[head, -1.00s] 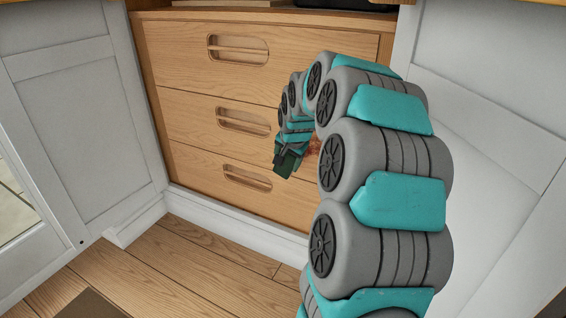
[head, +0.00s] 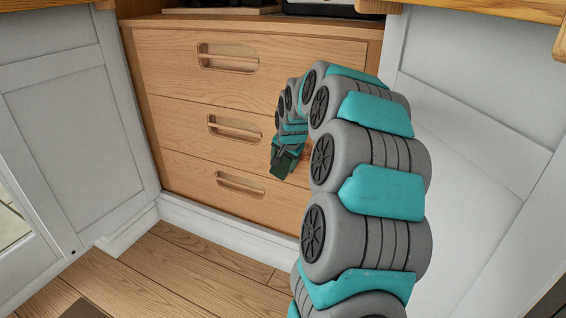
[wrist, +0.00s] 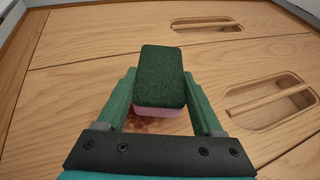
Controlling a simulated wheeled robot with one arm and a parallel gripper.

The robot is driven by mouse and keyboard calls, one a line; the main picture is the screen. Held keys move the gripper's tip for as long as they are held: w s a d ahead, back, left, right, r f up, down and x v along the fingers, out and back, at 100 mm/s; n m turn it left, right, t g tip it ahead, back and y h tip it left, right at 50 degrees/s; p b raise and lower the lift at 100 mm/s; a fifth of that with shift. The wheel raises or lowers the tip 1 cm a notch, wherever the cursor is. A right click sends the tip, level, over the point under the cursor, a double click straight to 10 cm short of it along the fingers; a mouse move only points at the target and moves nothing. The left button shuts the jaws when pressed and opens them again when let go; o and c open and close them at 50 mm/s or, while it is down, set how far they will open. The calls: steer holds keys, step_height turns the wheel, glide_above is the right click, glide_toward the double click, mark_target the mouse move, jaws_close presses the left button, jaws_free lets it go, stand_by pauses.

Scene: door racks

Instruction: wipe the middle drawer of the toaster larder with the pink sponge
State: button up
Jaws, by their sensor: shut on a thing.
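My gripper (wrist: 164,105) is shut on the pink sponge (wrist: 164,111), which has a dark green scouring layer on top and a pink layer below. In the head view my gripper (head: 284,163) is in front of the drawer unit, right of the handle slots; the sponge cannot be made out there. The middle drawer (head: 180,117) is wooden and closed, with a recessed slot handle. A reddish-brown stain (wrist: 150,125) shows on the wood just under the sponge, partly hidden by it. Whether the sponge touches the wood, I cannot tell.
The top drawer (head: 160,65) and bottom drawer (head: 185,180) are closed too. A white door (head: 75,130) stands at the left and a white panel (head: 470,140) at the right. Dark items stand on the shelf above. Wooden floor (head: 190,265) lies clear in front.

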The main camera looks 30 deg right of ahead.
steer(key=shift+w+d, duration=0.5)
steer(key=shift+d, duration=0.3)
stand_by(0.4)
